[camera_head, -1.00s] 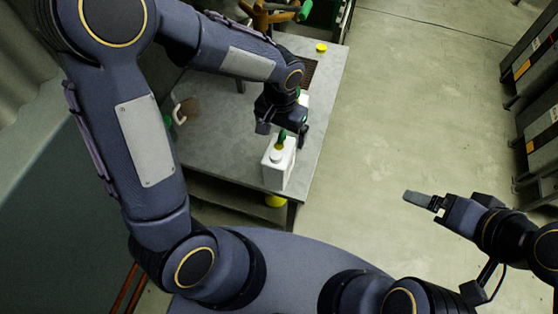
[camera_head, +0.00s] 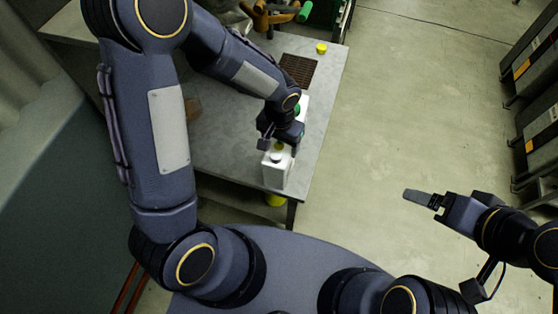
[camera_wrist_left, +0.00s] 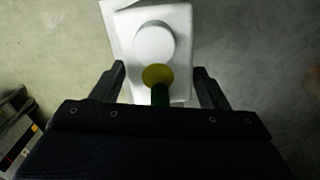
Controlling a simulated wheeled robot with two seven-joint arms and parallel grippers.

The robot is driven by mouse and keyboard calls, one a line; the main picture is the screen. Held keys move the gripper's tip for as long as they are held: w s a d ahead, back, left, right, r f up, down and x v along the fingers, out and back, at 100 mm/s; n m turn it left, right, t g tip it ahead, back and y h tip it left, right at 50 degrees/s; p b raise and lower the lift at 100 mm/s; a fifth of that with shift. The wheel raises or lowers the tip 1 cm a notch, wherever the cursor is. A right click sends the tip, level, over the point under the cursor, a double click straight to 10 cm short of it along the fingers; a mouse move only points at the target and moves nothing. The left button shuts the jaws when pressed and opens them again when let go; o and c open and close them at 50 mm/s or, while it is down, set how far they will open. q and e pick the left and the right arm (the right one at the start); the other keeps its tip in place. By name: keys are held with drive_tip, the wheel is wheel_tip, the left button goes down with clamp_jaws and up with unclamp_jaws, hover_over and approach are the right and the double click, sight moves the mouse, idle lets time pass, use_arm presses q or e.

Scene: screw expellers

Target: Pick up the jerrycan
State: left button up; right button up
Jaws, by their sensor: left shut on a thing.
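The white jerrycan (camera_head: 276,172) stands upright at the table's near right corner, with a round white cap on top. It also fills the upper middle of the left wrist view (camera_wrist_left: 180,25), where a yellow and green part (camera_wrist_left: 158,76) shows near its top. My left gripper (camera_head: 279,142) is over the top of the jerrycan. In the left wrist view its fingers (camera_wrist_left: 158,85) lie on either side of the can, shut on it; the contact itself is dark.
The grey table (camera_head: 225,145) carries the can near its edge. A brown grate (camera_head: 298,70), a yellow cap (camera_head: 321,48) and another white item with green (camera_head: 303,103) lie farther back. A yellow object (camera_head: 276,200) is below the table.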

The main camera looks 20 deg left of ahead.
use_arm(q)
drive_tip(key=c, duration=0.3)
drive_tip(key=shift+r, duration=0.15)
drive_tip(key=shift+c, duration=0.2)
